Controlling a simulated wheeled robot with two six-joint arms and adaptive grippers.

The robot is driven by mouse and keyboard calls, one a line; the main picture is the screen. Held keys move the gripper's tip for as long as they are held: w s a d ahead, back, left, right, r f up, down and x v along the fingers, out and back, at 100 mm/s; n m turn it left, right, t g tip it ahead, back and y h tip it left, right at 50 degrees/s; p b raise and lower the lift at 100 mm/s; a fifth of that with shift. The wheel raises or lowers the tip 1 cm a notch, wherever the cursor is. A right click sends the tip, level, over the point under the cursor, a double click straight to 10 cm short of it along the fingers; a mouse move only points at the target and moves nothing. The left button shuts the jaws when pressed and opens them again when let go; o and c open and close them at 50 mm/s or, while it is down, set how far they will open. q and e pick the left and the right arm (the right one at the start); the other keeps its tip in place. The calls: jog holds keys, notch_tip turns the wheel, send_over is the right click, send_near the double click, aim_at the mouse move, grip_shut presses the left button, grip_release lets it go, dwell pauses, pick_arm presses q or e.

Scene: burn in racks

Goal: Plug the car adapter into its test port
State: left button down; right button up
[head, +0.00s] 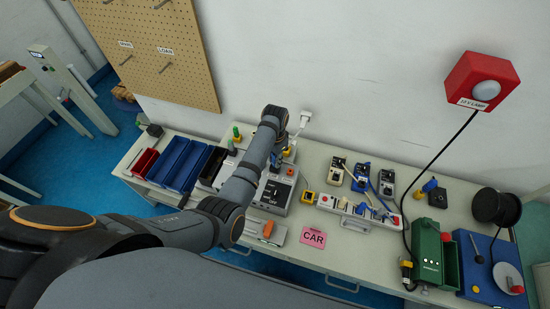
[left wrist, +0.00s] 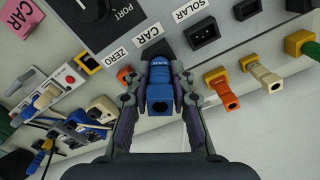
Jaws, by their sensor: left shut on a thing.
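My left gripper (left wrist: 160,75) is shut on a blue car adapter (left wrist: 160,88), with a finger on each side of it. My right gripper is not in view.
A black SOLAR port (left wrist: 203,36) is beside the CAR port. Orange (left wrist: 222,84) and cream (left wrist: 262,77) connectors lie nearby. A power strip (head: 345,208) with several plugs, a pink CAR card (head: 313,238) and blue bins (head: 180,163) are on the bench.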

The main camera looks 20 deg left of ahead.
pick_arm(q)
jog(key=shift+s+f, duration=0.15)
jog(key=shift+f, duration=0.4)
jog(key=c, duration=1.5)
grip_release()
jog(key=o, duration=0.4)
jog(key=shift+w, duration=0.2)
jog(key=shift+r, duration=0.2)
notch_tip(320, 180, up, 12)
jog(key=shift+f, duration=0.2)
jog(key=shift+s+f, duration=0.1)
